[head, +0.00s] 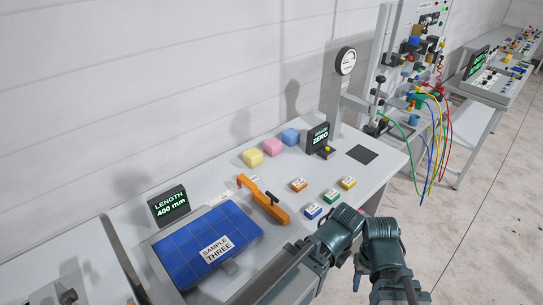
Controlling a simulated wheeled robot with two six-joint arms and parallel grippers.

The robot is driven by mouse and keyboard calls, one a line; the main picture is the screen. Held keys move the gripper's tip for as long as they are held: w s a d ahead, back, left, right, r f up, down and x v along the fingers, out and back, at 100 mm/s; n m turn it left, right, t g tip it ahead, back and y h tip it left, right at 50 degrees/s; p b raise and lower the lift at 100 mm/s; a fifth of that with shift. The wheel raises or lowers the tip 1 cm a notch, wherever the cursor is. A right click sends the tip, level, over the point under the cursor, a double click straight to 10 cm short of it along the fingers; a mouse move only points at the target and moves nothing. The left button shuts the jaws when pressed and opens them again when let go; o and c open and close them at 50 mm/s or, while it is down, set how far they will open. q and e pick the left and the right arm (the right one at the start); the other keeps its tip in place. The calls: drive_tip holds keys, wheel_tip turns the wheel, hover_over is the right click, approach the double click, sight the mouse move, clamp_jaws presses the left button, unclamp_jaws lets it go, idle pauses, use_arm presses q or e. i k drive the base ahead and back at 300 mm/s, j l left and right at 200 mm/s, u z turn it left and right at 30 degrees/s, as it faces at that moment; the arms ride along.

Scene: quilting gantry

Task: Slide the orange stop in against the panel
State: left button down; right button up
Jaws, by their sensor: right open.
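A narrow strip of pale bench shows between the panel's right edge and the stop. My right gripper (357,275) is low at the bench's front edge, right of the stop and well apart from it. It is open, and its fingers are partly hidden by my arm.
A LENGTH 400 mm display (170,206) stands behind the panel. Yellow, pink and blue blocks (271,146) stand behind the stop. Several small labelled blocks (331,197) lie to its right. A ZERO display (318,138) and a dark pad (362,154) are further right.

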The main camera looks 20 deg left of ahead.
sight(282, 216)
drive_tip(key=u, duration=1.05)
drive_tip(key=i+l, duration=0.4)
